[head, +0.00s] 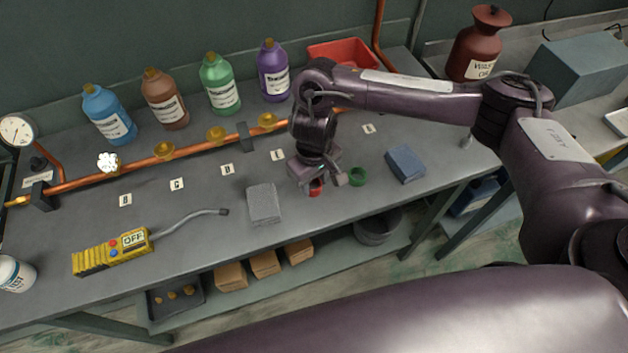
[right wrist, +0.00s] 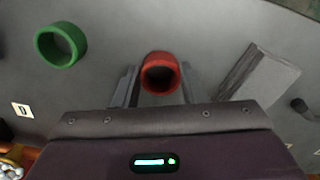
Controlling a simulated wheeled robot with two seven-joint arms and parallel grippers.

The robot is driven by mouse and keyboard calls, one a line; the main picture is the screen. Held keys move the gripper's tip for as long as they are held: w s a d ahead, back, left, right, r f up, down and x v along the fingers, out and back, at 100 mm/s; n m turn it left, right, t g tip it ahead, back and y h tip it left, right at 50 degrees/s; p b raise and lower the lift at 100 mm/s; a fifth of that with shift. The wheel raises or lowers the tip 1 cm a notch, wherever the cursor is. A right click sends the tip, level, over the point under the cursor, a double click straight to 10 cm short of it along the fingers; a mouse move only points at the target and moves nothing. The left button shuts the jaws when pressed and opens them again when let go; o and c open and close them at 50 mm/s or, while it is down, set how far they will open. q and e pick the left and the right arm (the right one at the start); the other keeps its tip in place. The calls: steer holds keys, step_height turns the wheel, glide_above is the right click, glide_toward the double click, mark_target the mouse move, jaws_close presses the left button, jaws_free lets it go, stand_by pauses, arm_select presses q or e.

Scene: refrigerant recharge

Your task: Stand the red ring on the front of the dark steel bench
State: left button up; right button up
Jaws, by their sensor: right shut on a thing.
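The red ring (head: 316,188) is between the fingers of my right gripper (head: 327,181), low over the front part of the dark steel bench (head: 330,215). In the right wrist view the red ring (right wrist: 160,73) shows its round opening, with one finger of the right gripper (right wrist: 158,88) on each side. The gripper is shut on it. I cannot tell whether the ring touches the bench top. In the head view the gripper hides part of the ring. My left gripper is not in view.
A grey block (head: 264,204) lies to the left. A yellow detector marked OFF (head: 112,252) is at the front left. A copper pipe (head: 190,146) and bottles stand behind.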

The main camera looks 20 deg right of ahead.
steer(key=o, duration=0.9)
steer(key=shift+f, duration=0.1)
steer(key=shift+o, duration=0.2)
step_height(320, 180, up, 12)
steer(key=p, duration=0.2)
stand_by(0.3)
